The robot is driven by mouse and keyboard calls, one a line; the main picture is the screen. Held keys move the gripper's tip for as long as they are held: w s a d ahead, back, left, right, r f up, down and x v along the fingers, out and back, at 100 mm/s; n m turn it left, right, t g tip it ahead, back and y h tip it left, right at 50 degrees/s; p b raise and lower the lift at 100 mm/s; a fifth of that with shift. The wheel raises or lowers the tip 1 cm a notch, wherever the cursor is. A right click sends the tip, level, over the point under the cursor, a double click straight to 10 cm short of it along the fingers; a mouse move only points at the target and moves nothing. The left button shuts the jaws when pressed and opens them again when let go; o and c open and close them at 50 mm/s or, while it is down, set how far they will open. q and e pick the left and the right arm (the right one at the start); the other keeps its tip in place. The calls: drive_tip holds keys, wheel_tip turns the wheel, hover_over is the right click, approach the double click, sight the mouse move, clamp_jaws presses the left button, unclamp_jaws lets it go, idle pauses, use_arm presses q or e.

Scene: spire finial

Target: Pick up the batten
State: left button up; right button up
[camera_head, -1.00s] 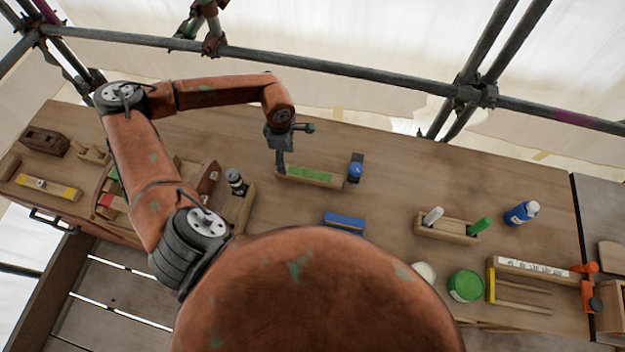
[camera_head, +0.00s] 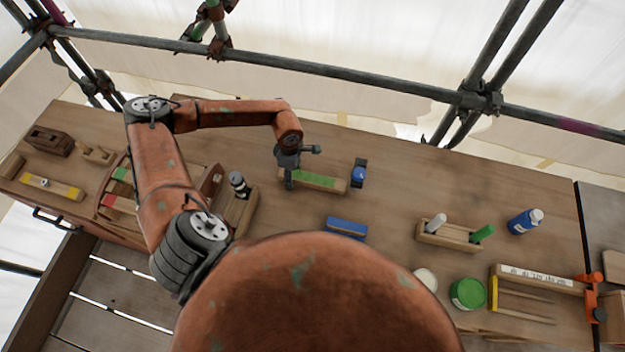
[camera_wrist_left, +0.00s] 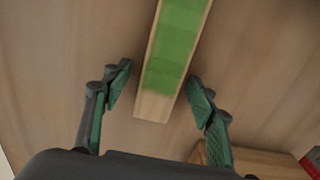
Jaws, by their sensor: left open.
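The batten, a pale wooden bar with a green-painted top (camera_head: 325,181), lies on the workbench left of the middle. In the left wrist view the batten (camera_wrist_left: 174,50) runs from the top edge down to a bare wood end between my fingers. My left gripper (camera_head: 289,186) is over the left end of the batten, pointing down. In the left wrist view its two fingers (camera_wrist_left: 158,82) are apart, one on each side of the batten, with gaps to it. My right gripper is not in view.
A small blue item (camera_head: 359,174) stands just right of the batten. A blue-topped block (camera_head: 346,227) lies nearer. A caddy (camera_head: 447,238), blue bottle (camera_head: 525,221) and green tin (camera_head: 467,293) stand right.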

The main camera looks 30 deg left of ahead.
use_arm(q)
drive_tip(key=shift+c, duration=0.3)
drive_tip(key=c, duration=1.3)
drive_tip(key=shift+r, duration=0.1)
